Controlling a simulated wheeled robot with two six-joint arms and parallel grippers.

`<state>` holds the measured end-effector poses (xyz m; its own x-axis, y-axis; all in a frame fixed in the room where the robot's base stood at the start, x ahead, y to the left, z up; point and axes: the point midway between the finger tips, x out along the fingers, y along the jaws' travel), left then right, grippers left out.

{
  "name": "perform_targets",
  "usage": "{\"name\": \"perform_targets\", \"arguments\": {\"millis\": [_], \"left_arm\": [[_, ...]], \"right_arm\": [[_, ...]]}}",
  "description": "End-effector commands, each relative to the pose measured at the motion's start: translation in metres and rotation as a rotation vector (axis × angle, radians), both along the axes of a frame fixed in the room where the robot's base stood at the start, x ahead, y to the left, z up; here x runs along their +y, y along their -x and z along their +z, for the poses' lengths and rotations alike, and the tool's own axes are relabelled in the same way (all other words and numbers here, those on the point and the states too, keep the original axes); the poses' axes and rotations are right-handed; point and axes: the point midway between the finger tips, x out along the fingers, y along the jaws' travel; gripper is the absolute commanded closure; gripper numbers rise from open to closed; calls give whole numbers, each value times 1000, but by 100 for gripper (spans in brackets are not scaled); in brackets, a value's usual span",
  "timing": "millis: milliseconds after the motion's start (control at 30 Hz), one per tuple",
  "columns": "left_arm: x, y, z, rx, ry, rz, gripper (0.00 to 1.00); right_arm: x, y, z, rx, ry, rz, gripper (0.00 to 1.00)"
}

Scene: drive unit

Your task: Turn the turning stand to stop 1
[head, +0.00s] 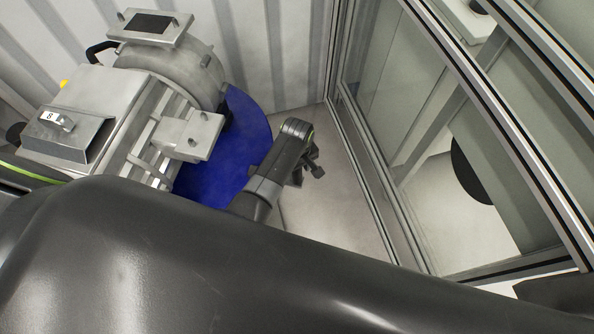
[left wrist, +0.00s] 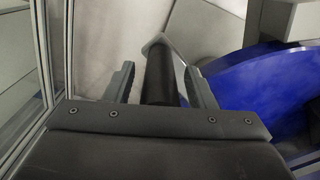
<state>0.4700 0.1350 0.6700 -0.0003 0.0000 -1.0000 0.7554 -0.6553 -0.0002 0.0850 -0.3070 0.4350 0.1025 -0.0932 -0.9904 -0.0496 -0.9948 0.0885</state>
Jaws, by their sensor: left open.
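The turning stand shows as a blue round plate (head: 245,130) under the drive unit in the head view. Its blue edge is also at the right of the left wrist view (left wrist: 260,85). My left gripper (head: 314,167) is just right of the plate in the head view. In the left wrist view its two fingers (left wrist: 160,70) are open, one on each side of a black cylindrical handle (left wrist: 159,78) with a pale grey bar behind it. I cannot tell whether the fingers touch the handle. No stop marks are readable. My right gripper is not in view.
The grey drive unit (head: 115,105), with a box marked 8, stands on the blue plate. A metal-framed glass partition (head: 400,130) rises to the right of my left gripper. A ribbed pale wall (head: 270,50) is behind. My dark arm hides the foreground.

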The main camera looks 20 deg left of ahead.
Motion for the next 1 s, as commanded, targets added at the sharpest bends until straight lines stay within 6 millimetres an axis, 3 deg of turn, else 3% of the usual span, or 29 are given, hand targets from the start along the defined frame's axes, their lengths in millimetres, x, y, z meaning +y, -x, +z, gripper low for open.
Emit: {"name": "perform_targets", "arguments": {"millis": [200, 600, 1000], "left_arm": [[0, 0, 1, 0, 0, 0, 50], [0, 0, 0, 0, 0, 0, 100], [8, 6, 2, 4, -2, -6, 100]], "right_arm": [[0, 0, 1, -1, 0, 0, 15], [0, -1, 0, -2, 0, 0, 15], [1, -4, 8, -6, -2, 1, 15]]}}
